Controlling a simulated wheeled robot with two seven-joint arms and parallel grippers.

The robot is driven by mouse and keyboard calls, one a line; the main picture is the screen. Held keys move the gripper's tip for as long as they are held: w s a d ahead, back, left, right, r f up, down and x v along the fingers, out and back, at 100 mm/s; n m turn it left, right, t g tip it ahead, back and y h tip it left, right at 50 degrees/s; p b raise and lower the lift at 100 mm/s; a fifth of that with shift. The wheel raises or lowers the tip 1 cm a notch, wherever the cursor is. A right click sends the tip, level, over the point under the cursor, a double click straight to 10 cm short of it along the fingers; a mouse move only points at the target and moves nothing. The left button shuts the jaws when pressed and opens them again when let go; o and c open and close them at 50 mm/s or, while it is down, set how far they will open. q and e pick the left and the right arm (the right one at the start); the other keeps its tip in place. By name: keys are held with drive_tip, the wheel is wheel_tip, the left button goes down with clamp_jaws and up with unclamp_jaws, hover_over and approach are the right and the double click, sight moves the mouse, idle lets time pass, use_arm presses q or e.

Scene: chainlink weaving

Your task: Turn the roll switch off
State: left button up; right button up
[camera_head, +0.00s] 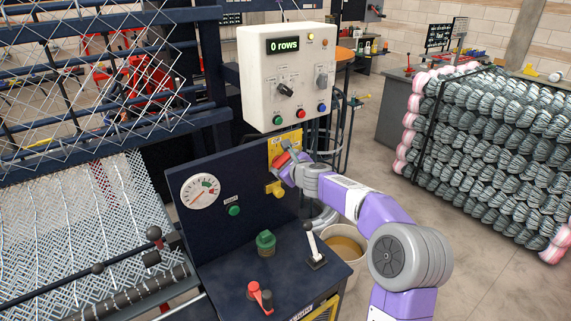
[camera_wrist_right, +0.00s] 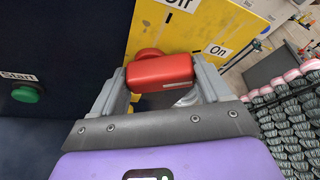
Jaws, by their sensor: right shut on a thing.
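The roll switch has a red handle (camera_wrist_right: 160,72) on a yellow plate (camera_wrist_right: 200,30) marked "Off" at the upper left and "On" at the right in the right wrist view. My right gripper (camera_wrist_right: 160,82) is shut on the red handle, one finger at each end. In the head view the handle (camera_head: 282,160) shows partly, at the right end of the dark panel, with my right gripper (camera_head: 287,166) against it. The handle lies roughly level across the right wrist view. My left gripper is not in view.
A white control box (camera_head: 288,75) reading "0 rows" stands above the switch. A green Start button (camera_wrist_right: 27,93) is left of it. A lever (camera_head: 313,245) and a green knob (camera_head: 266,242) stand on the console below. Stacked wire rolls (camera_head: 490,150) stand at right.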

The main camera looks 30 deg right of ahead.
drive_tip(key=n+h+b, duration=0.1)
drive_tip(key=n+b, duration=0.1)
drive_tip(key=b, duration=0.2)
drive_tip(key=n+t+h+b, duration=0.1)
drive_tip(key=n+b, duration=0.1)
drive_tip(key=b, duration=0.2)
drive_tip(key=a+n+t+h+b, duration=0.1)
drive_tip(key=n+b, duration=0.2)
drive_tip(key=shift+f+b, duration=0.3)
drive_tip(key=shift+b, duration=0.1)
drive_tip(key=shift+s+n+t+h+b, duration=0.1)
drive_tip(key=shift+n+t+h+b, duration=0.25)
drive_tip(key=shift+n+b, duration=0.55)
drive_tip(key=shift+r+n+t+b, duration=0.15)
drive_tip(key=shift+n+t+b, duration=0.15)
drive_tip(key=shift+b, duration=0.25)
drive_tip(key=shift+r, duration=0.1)
drive_tip(key=o, duration=1)
